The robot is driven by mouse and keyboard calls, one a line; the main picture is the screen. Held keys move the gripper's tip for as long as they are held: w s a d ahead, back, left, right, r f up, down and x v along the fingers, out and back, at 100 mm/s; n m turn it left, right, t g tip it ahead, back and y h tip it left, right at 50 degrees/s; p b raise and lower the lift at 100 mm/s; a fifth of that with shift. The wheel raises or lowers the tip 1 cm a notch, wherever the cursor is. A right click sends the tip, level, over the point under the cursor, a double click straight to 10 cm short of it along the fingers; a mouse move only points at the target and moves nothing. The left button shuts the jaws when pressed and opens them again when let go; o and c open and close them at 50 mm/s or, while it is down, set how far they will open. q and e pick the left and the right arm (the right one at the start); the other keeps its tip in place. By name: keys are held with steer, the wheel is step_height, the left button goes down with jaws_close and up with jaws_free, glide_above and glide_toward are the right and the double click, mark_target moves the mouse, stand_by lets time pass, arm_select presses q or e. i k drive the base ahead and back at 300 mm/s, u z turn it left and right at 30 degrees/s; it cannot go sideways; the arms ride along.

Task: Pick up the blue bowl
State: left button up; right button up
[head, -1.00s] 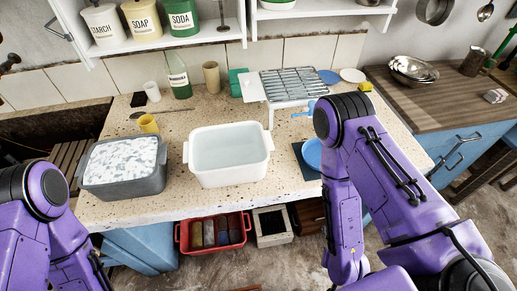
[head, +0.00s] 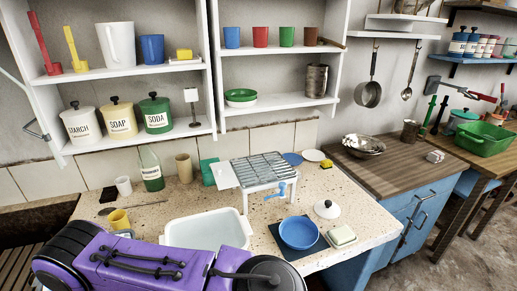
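The blue bowl (head: 299,233) sits upright on a dark square mat (head: 272,231) on the right part of the speckled stone counter. It looks empty, and nothing covers it. A purple arm of mine crosses the bottom left of the head view, in front of the white basin. Neither of my grippers shows in the head view, so I cannot see whether they are open or shut.
A white basin (head: 246,228) stands left of the bowl. A metal dish rack (head: 258,168) with a blue tap (head: 281,190) is behind it. A white lid (head: 327,209) and a soap dish (head: 342,237) lie to its right. Shelves (head: 130,70) hang above.

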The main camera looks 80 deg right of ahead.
mark_target(297, 232)
steer(key=z, duration=0.05)
steer(key=k, duration=0.9)
steer(key=z, duration=2.3)
